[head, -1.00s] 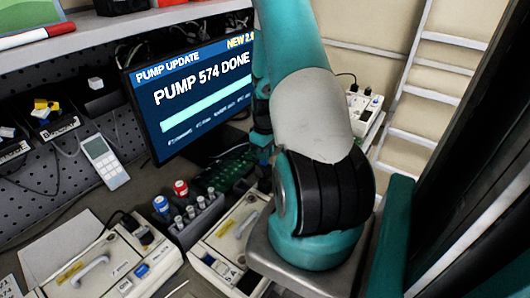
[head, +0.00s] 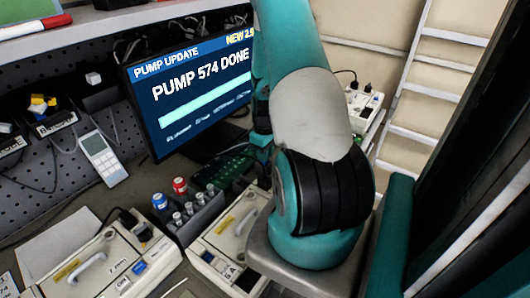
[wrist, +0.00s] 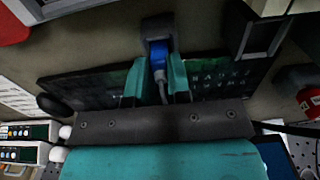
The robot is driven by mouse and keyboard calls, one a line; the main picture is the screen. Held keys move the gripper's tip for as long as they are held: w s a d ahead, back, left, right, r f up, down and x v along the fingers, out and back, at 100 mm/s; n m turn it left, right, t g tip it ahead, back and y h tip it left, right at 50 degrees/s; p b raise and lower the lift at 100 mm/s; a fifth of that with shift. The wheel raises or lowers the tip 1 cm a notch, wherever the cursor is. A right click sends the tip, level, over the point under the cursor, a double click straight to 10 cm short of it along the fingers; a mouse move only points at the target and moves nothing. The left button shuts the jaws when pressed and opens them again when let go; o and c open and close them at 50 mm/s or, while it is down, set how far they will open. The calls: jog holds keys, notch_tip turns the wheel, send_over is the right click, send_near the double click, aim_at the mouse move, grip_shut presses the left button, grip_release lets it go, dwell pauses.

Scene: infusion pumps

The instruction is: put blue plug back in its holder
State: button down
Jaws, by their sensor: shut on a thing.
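In the wrist view, my gripper (wrist: 155,82) has its two teal fingers on either side of the blue plug (wrist: 158,60). The fingers are shut on it, and its pale cable (wrist: 163,92) runs back between them. A dark grey block (wrist: 157,28) is right at the plug's far end. I cannot tell whether the plug touches it or sits in it. In the head view my arm hides the gripper and the plug. Small dark holders hang on the pegboard at the left, one with a yellow plug (head: 40,102) and one with a white plug (head: 93,78).
A monitor (head: 190,92) reads "PUMP 574 DONE". A keyboard (head: 222,168) lies before it. Pumps (head: 65,250) stand at the front of the bench, beside a rack with red-capped and blue-capped items (head: 180,186). A handheld device (head: 104,158) leans against the pegboard.

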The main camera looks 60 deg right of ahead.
jog(key=shift+f, duration=0.2)
jog(key=c, duration=1)
grip_release()
jog(key=shift+r, duration=0.1)
notch_tip(320, 180, up, 7)
jog(key=p, duration=0.5)
